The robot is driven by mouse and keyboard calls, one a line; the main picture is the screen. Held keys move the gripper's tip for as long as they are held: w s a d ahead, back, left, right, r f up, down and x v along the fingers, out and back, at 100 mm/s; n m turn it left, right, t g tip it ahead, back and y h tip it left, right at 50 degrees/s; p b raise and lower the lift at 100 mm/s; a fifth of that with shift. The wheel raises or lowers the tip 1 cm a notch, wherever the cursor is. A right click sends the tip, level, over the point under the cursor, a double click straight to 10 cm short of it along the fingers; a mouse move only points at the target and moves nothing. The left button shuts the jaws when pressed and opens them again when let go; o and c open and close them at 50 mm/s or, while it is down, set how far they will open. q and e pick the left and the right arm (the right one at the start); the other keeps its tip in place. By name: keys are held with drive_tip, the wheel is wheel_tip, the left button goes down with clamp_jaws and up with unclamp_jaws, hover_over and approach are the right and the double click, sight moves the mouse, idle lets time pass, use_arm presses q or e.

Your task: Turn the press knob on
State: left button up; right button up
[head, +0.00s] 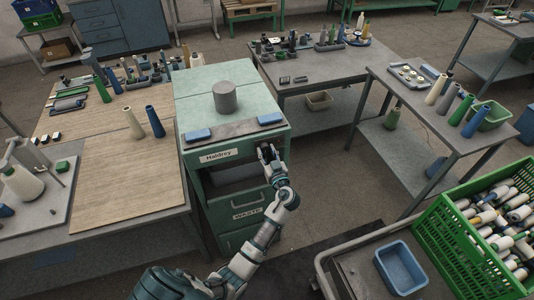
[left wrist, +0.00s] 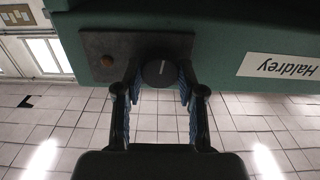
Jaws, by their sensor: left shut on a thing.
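The press is a green cabinet (head: 232,190) labelled "Haldrey", with a grey cylinder (head: 225,97) on top. In the left wrist view the black round press knob (left wrist: 159,71) sits on a dark plate (left wrist: 130,45) on the green front, with a pale mark on its face. My left gripper (head: 267,153) is at the upper right of the press front, and its fingers (left wrist: 159,85) stand on both sides of the knob, shut on it. In the head view my gripper hides the knob. My right gripper is not in view.
Two blue pads (head: 198,134) lie on the press's front ledge. A wooden-topped table (head: 125,180) with cones stands to the left. A green crate of bobbins (head: 470,235) and a blue bin (head: 400,268) are at the lower right. Open floor (head: 330,170) lies right of the press.

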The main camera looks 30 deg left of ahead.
use_arm(q)
drive_tip(key=shift+w+r+m, duration=0.1)
drive_tip(key=shift+m, duration=1.7)
drive_tip(key=m, duration=0.3)
drive_tip(key=shift+r+m, duration=0.15)
drive_tip(key=shift+m, duration=0.15)
drive_tip(key=m+p, duration=0.1)
drive_tip(key=m, duration=0.3)
drive_tip(key=shift+m+p, duration=0.3)
drive_tip(key=shift+p, duration=0.1)
drive_tip(key=m+p, duration=0.1)
drive_tip(key=m, duration=0.2)
drive_tip(key=shift+m+p, duration=0.4)
drive_tip(key=shift+m, duration=0.3)
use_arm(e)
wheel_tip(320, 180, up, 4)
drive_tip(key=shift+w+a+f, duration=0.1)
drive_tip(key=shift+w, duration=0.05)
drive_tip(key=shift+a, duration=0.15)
